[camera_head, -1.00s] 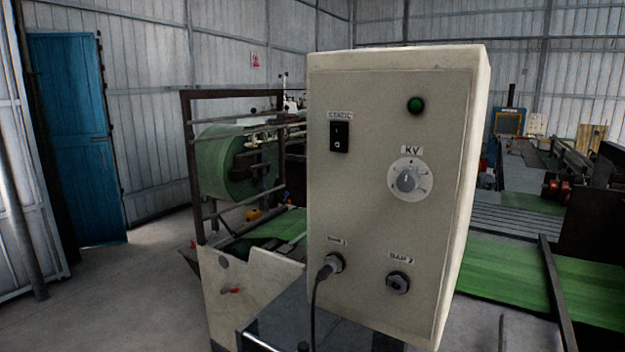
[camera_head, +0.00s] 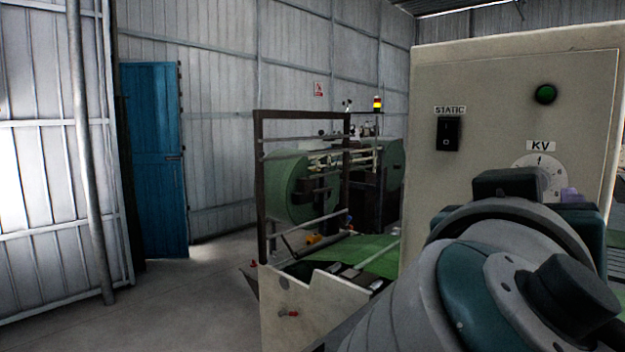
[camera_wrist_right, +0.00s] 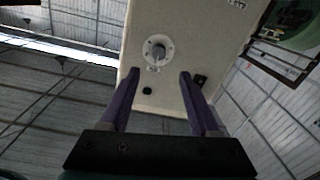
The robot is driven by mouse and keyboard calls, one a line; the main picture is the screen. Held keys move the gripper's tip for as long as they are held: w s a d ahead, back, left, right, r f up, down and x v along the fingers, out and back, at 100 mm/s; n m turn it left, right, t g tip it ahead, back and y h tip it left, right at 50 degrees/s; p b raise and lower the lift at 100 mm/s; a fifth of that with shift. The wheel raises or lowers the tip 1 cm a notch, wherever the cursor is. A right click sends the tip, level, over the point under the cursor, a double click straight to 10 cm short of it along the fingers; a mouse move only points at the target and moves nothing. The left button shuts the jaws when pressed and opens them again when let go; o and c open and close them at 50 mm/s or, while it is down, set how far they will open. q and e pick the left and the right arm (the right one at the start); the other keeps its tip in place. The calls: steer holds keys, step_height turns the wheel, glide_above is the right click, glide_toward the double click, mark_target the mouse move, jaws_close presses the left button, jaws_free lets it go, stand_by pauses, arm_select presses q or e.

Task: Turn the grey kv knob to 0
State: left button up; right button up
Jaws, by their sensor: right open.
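The beige control box (camera_head: 495,85) stands at the right in the head view. Its white KV dial (camera_head: 538,162) shows only its upper part. The knob appears between and just beyond the fingertips; no contact is seen. The pointer's exact setting is too small to read. My left gripper is not in view.
The black STATIC switch (camera_head: 447,134) and green lamp (camera_head: 545,93) are on the same panel, near the dial. A machine with a green roll (camera_head: 290,190) stands left of the box. Open floor (camera_head: 200,300) lies at the left, before a blue door (camera_head: 153,150).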

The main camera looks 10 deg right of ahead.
steer(key=p+x, duration=0.5)
steer(key=x, duration=0.4)
steer(key=shift+p, duration=0.3)
steer(key=shift+s, duration=0.1)
steer(key=shift+c, duration=0.2)
jaws_close()
